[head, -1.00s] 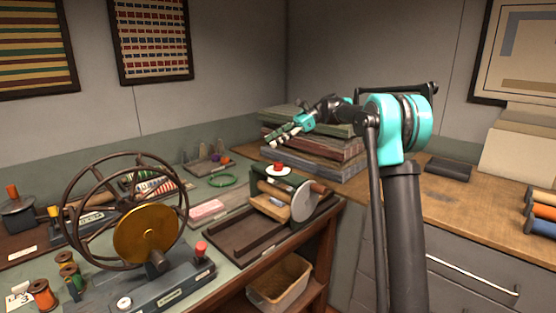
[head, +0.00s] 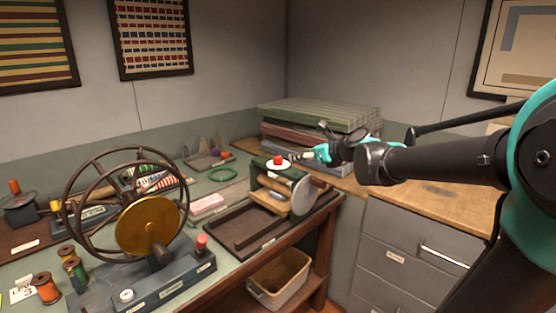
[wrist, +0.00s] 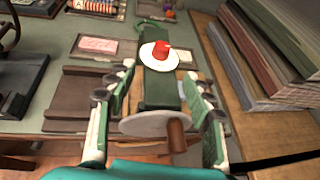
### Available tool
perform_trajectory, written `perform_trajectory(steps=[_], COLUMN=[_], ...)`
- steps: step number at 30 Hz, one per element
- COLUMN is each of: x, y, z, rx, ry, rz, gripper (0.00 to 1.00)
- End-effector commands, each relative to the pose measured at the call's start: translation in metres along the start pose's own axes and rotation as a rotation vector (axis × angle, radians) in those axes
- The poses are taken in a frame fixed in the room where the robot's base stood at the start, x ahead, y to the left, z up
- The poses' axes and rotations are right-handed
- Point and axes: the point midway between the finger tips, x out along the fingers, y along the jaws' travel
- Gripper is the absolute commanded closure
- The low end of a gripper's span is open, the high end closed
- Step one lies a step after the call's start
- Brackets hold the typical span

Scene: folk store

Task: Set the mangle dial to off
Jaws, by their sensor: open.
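The mangle (head: 262,176) is a green-bodied machine with wooden rollers and a pale round crank disc, standing at the right end of the green bench. Its red dial (head: 278,160) sits on a white round plate on top. In the wrist view the dial (wrist: 160,52) is at upper centre, with the white plate (wrist: 150,62) around it. My gripper (head: 317,153) is just right of the dial, at about its height in the picture. In the wrist view my open gripper (wrist: 159,75) has one finger either side of the mangle body, with nothing held. The dial's markings are unreadable.
A stack of boards (head: 320,118) stands behind my gripper. A spoked wheel machine (head: 150,225) with a red knob (head: 202,242) stands at left. A dark tray (head: 262,232) lies before the mangle. The wooden counter (head: 430,178) is largely clear.

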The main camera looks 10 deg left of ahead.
Motion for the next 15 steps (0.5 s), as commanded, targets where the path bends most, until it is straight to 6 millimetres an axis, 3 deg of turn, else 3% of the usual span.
perform_trajectory(steps=[7, 15], x=[0.003, 0.041], y=[-0.002, -0.002], z=[-0.004, -0.002], rx=[0.012, 0.011], ry=[-0.012, -0.011], rz=[-0.026, -0.024], gripper=[0.48, 0.48])
